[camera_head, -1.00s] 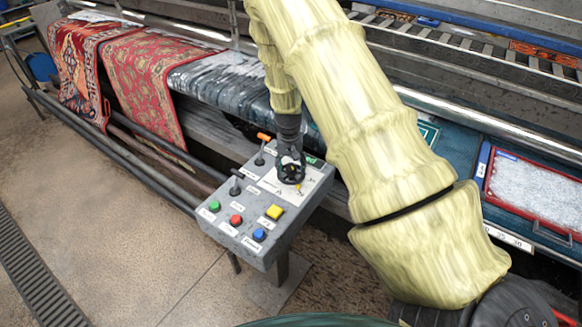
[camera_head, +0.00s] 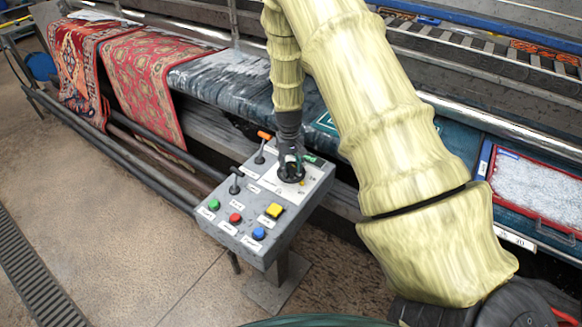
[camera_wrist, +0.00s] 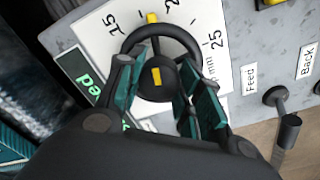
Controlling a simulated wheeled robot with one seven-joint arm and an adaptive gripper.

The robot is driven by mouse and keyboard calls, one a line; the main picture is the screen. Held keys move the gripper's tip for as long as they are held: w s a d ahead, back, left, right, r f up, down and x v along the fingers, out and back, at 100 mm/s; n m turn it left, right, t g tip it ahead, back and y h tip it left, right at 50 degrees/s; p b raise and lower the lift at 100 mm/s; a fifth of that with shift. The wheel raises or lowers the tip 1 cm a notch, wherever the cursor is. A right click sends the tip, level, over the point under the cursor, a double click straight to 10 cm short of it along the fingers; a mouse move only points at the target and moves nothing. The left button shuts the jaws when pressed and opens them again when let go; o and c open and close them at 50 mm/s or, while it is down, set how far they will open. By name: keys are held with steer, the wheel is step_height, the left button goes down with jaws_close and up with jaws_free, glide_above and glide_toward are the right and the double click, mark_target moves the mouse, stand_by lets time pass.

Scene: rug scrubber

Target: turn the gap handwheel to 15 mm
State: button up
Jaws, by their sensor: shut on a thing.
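The gap handwheel (camera_wrist: 191,48) is a black ring with a hub, on a white dial plate (camera_wrist: 98,33) marked 15, a partly cut-off 2-something and 25 mm. A yellow mark on its rim lies between the 15 and the partly hidden number, nearer the latter. A second yellow mark is on the hub. My gripper (camera_wrist: 163,88) has its green-padded fingers on both sides of the hub and is shut on the handwheel. In the head view, the handwheel (camera_head: 291,174) is partly hidden under my gripper (camera_head: 290,158).
The grey control box (camera_head: 262,247) carries green, red, blue and yellow buttons. An orange-tipped lever (camera_head: 263,140) and a black lever (camera_head: 236,180) stand left of the wheel. In the wrist view, a lever (camera_wrist: 287,125) stands to the right by the Feed label.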

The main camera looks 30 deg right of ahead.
mark_target(291, 165)
steer(key=n+b, duration=0.1)
steer(key=n, duration=0.3)
steer(key=shift+n, duration=2.1)
steer(key=o, duration=1)
steer(key=shift+d, duration=0.1)
steer(key=shift+o, duration=0.2)
step_height(291, 165, up, 12)
steer(key=shift+s, duration=0.15)
steer(key=shift+a, duration=0.2)
